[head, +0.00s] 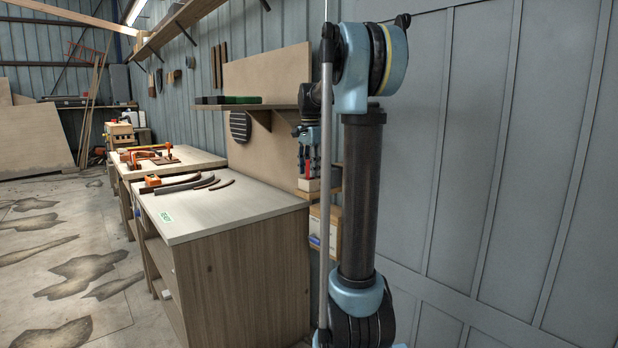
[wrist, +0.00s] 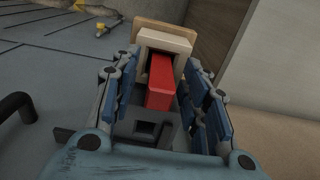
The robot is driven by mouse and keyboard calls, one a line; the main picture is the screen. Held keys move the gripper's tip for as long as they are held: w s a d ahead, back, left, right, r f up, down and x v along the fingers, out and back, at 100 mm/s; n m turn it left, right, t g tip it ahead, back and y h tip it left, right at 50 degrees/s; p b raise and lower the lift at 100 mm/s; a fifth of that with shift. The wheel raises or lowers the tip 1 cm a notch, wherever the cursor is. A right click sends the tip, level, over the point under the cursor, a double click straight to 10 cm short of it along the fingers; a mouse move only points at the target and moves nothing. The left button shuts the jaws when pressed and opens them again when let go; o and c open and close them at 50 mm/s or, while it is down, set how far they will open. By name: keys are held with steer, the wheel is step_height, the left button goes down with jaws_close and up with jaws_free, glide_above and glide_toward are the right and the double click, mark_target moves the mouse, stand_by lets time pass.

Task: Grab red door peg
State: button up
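The red door peg (wrist: 160,82) shows in the wrist view as a red block standing out of a pale, square-edged holder (wrist: 165,42). My gripper (wrist: 161,76) has its blue-padded fingers on either side of the peg, with visible gaps between pads and peg. It looks open, around the peg but not closed on it. In the head view my gripper (head: 308,168) points down beside the wall board, above a small pale block (head: 309,184). Red shows between and beside its fingers there, too small to make out clearly.
A wooden workbench (head: 240,208) with dark curved strips (head: 190,184) stands left of my arm. A wall shelf (head: 245,106) with green and dark boxes is close beside my wrist. A cardboard box (head: 325,228) sits below. Open floor (head: 60,250) lies at the left.

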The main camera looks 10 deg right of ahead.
jaws_close()
